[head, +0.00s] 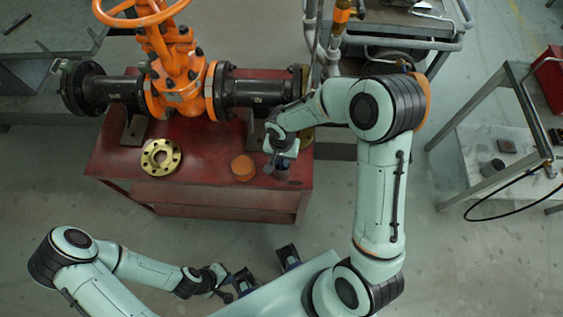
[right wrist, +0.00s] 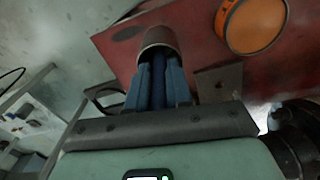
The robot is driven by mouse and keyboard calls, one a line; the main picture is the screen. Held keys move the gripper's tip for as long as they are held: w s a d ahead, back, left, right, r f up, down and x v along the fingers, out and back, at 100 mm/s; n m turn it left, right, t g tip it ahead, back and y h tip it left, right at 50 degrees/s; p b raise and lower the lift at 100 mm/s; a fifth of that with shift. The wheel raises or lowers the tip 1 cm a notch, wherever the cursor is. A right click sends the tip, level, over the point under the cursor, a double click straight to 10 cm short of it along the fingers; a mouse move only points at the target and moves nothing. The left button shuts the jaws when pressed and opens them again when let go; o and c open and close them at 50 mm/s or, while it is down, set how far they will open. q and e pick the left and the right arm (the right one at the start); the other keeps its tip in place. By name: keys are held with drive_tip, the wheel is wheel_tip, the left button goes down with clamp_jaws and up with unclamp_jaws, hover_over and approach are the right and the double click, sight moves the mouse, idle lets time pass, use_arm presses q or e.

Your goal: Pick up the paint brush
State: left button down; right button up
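A dark blue handle, which looks like the paint brush (right wrist: 158,82), stands between the fingers of my right gripper (right wrist: 158,75) in the right wrist view. The fingers lie close along both sides of it with no clear gap. Its lower end goes into a brownish metal can (right wrist: 157,37), so the bristles are hidden. In the head view my right gripper (head: 279,157) is over the can (head: 282,174) at the right front of the red cabinet top (head: 215,165), and the brush cannot be made out. My left gripper (head: 225,283) is low, away from the cabinet, fingers apart and empty.
An orange round lid or tin (head: 243,168) sits left of the can. A brass flange (head: 161,157) lies further left. The orange valve (head: 180,75) with black pipes stands behind. A metal-framed table (head: 490,150) stands at right, with free floor before it.

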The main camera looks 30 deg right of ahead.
clamp_jaws()
drive_tip(key=shift+r, duration=0.1)
